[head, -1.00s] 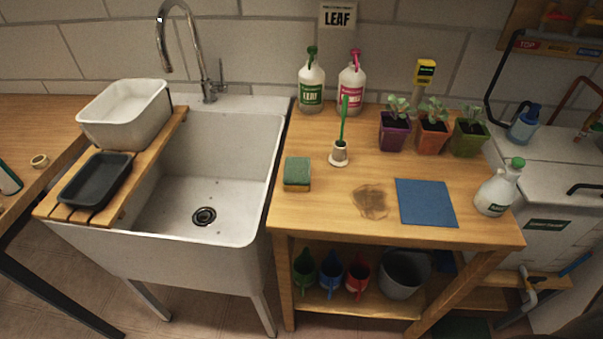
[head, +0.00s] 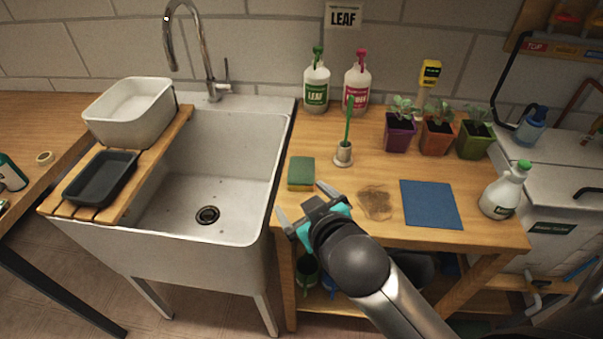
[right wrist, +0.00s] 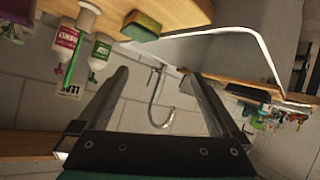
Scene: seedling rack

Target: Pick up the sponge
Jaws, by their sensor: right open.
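The sponge (head: 301,173), green on top with a yellow-tan lower layer, lies on the wooden table near its left edge, beside the sink. It also shows at the top of the right wrist view (right wrist: 142,26). My right gripper (head: 299,203) is open and empty, just in front of the sponge and apart from it. Its two fingers (right wrist: 160,95) spread wide in the right wrist view, with nothing between them. My left gripper is not in view.
A sink (head: 207,190) lies left of the table. A brush in a white holder (head: 343,154) stands right of the sponge. A brown stain (head: 376,203) and blue cloth (head: 431,204) lie further right. Bottles (head: 316,86) and potted seedlings (head: 437,138) stand behind.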

